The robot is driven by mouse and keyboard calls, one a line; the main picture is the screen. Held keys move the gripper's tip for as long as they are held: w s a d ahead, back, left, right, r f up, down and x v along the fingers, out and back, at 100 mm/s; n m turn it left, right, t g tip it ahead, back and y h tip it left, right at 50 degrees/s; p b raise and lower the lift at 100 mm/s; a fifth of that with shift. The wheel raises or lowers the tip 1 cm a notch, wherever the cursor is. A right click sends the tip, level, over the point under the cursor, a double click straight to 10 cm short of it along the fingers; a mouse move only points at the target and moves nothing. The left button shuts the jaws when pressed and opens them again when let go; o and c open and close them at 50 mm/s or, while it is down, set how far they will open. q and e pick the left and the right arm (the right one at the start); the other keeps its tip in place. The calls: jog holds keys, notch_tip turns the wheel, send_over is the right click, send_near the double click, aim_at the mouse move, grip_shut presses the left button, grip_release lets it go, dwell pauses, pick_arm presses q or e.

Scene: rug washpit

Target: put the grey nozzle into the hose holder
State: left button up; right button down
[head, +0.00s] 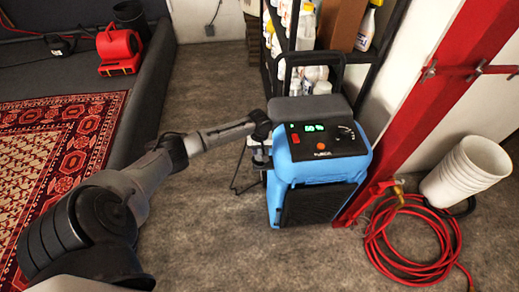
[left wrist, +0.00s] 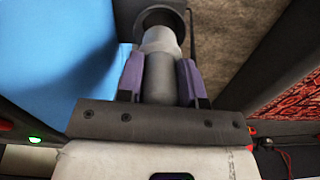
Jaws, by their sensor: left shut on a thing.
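My left gripper (head: 260,137) points down beside the left side of the blue machine (head: 318,165). In the left wrist view, its two purple-padded fingers (left wrist: 161,78) are shut on the grey nozzle (left wrist: 162,65), a stepped grey cylinder. The nozzle's far end lies over a dark round ring (left wrist: 160,18), which looks like the hose holder, close to the blue machine's side. I cannot tell how deep the end sits in the ring. In the head view, my wrist and gripper hide most of the nozzle. My right gripper is in neither view.
A red post (head: 416,95) and a coiled red hose (head: 412,240) stand right of the machine. White buckets (head: 466,170) lean at the far right. A shelf with bottles (head: 306,25) is behind. A patterned rug (head: 50,150) lies at left. Floor between is clear.

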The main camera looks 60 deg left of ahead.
aim_at(260, 154)
pick_arm(q)
jog(key=shift+f, duration=0.3)
jog(key=shift+f+b, duration=0.35)
jog(key=shift+f, duration=0.55)
jog(key=shift+f, duration=0.6)
jog(key=o, duration=1.1)
notch_tip(260, 154, up, 12)
jog(key=p, duration=0.3)
jog(key=shift+p, duration=0.3)
jog(key=shift+r, duration=0.9)
